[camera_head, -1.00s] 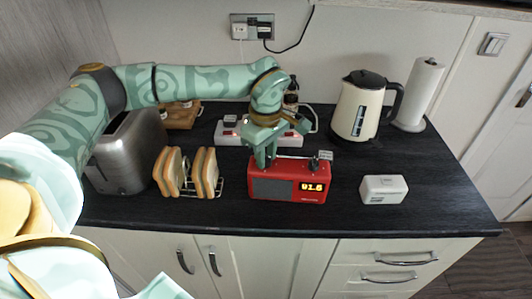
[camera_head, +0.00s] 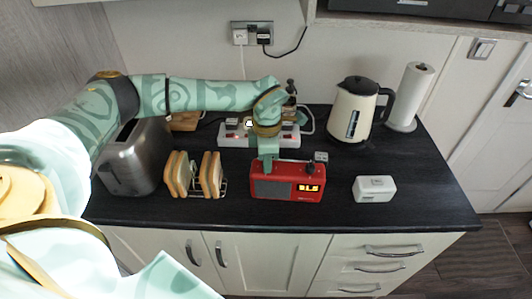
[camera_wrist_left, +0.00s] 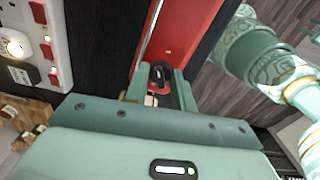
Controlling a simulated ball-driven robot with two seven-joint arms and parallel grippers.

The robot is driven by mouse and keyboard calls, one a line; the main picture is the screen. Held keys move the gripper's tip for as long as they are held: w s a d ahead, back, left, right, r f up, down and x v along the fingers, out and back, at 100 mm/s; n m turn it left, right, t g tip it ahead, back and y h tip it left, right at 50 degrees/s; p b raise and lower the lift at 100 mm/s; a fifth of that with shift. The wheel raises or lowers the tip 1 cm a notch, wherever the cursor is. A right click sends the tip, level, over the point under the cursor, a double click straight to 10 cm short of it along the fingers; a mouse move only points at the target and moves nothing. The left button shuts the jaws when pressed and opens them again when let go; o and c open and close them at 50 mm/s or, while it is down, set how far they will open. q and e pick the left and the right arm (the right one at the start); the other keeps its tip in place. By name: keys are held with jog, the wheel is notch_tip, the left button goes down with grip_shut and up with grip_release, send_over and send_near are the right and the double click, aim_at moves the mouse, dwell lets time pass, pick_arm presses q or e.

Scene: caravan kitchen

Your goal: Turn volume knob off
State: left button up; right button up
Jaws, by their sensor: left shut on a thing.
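The red radio (camera_head: 285,187) stands on the dark worktop, with a grey speaker grille and a lit orange display (camera_head: 309,188) on its front. My left gripper (camera_head: 267,162) points down at the left end of the radio's top. In the left wrist view, the radio's red top (camera_wrist_left: 180,35) runs away from me. A small dark knob (camera_wrist_left: 158,76) sits between the two green fingers there, and the left gripper (camera_wrist_left: 160,85) is shut on it. In the head view the gripper hides the knob. My right gripper is not in view.
A toast rack with bread (camera_head: 210,174) and a toaster (camera_head: 135,158) stand left of the radio. A white box (camera_head: 374,190) sits to its right. A power strip (camera_head: 232,134) lies behind, and a kettle (camera_head: 355,112) and paper roll (camera_head: 410,95) stand back right.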

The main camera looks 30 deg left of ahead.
pick_arm(q)
jog(key=n+p, duration=0.3)
jog(key=n, duration=0.2)
jog(key=shift+r+n, duration=0.15)
jog(key=shift+n, duration=0.15)
jog(key=n+p, duration=0.1)
jog(key=n, duration=0.2)
jog(key=shift+p, duration=0.4)
jog(key=shift+n+p, duration=0.55)
jog(key=shift+n, duration=0.85)
jog(key=o, duration=1)
notch_tip(320, 180, up, 16)
